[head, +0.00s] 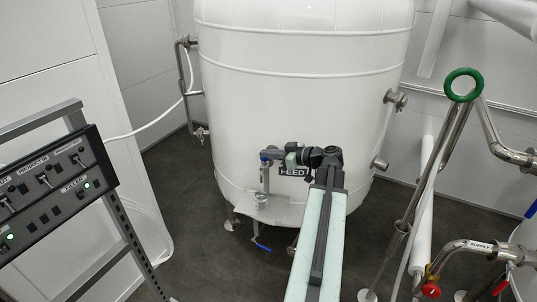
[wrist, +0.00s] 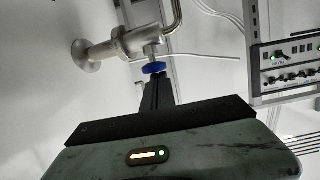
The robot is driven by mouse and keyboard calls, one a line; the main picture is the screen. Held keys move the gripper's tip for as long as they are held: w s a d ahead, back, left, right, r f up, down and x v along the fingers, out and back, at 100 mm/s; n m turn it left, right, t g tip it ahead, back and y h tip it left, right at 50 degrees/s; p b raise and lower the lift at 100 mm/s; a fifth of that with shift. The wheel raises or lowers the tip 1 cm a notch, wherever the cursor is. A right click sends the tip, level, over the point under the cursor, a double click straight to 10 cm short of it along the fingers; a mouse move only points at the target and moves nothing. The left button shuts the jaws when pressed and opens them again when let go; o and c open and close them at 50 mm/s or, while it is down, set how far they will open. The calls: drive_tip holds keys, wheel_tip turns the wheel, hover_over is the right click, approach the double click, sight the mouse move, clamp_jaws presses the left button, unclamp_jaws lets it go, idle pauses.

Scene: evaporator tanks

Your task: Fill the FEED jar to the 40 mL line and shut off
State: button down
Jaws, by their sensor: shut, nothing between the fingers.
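The FEED tank (head: 300,100) is a large white vessel, its FEED label (head: 293,172) partly behind my arm. A small steel sample tap (head: 266,175) with a blue knob (head: 263,156) stands at its lower front. The tap (wrist: 125,46) and blue knob (wrist: 153,68) also show in the wrist view. A small clear jar (head: 261,198) is on a pale shelf (head: 275,212) below the tap; its level and lines are too small to read. My gripper (head: 270,156) is shut and empty, its fingertips (wrist: 154,78) at the blue knob. I cannot tell whether they touch it.
A control panel (head: 45,190) with switches and lit green lamps stands at the left. A blue lever (head: 262,246) hangs under the shelf. Steel pipes with a green ring handle (head: 464,84) and red valve handles (head: 431,290) are at the right. Dark floor lies around the tank.

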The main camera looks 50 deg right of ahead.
drive_tip(key=shift+f+b, duration=0.55)
drive_tip(key=shift+f, duration=0.4)
drive_tip(key=shift+s+a, duration=0.15)
drive_tip(key=shift+s, duration=0.1)
drive_tip(key=shift+a, duration=0.1)
idle(4.3)
drive_tip(key=r+p, duration=0.2)
drive_tip(key=r, duration=0.1)
drive_tip(key=r+p, duration=0.2)
drive_tip(key=p, duration=0.1)
drive_tip(key=shift+w+r, duration=0.2)
drive_tip(key=shift+r, duration=0.2)
drive_tip(key=f+p+v, duration=0.1)
drive_tip(key=v, duration=0.9)
drive_tip(key=shift+s+p, duration=0.2)
drive_tip(key=shift+p, duration=0.15)
